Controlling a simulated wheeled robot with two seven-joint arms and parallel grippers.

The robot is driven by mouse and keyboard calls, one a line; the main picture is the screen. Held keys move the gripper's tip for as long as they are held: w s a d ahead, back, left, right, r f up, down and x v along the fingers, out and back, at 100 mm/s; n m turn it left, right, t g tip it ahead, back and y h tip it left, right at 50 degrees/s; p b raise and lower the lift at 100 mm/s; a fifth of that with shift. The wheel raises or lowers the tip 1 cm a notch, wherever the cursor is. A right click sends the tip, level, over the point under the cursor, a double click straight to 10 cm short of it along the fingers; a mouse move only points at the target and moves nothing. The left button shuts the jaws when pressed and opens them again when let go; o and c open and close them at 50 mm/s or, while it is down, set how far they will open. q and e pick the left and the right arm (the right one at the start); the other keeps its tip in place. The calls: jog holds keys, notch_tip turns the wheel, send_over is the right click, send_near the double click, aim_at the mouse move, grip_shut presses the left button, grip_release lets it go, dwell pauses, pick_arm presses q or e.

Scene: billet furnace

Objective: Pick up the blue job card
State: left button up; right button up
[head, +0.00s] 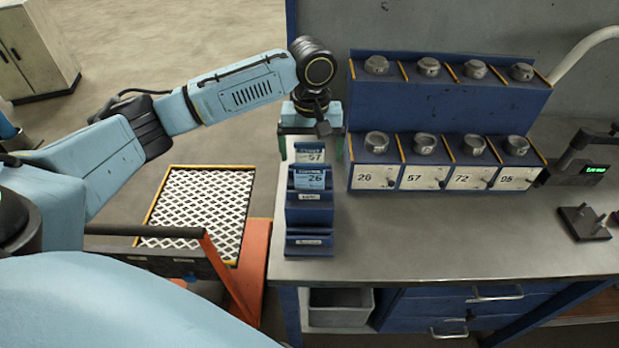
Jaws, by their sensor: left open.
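A dark blue card rack (308,217) stands on the left end of the bench, with several slots one behind the other. A light blue card marked 26 (310,180) stands upright in it. Behind it is a paler card marked 57 (311,156) with a bluish top. My left gripper (311,153) is open, pointing down at the back of the rack. Its two green-tipped fingers are on either side of the 57 card, with no clear contact visible. The gripper body hides what is behind that card. My right gripper is not in view.
A blue two-tier stand (447,115) with metal pieces and bins labelled 26, 57, 72 and 95 stands right of the rack. A device with a green display (590,170) is at the far right. The bench front (430,235) is clear. An orange cart (256,265) with a mesh top stands left.

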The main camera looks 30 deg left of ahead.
aim_at(309, 178)
pick_arm(q)
jog(key=f, duration=0.9)
jog(key=shift+a, duration=0.25)
jog(key=shift+c, duration=0.3)
jog(key=c, duration=1)
jog(key=shift+r, duration=0.1)
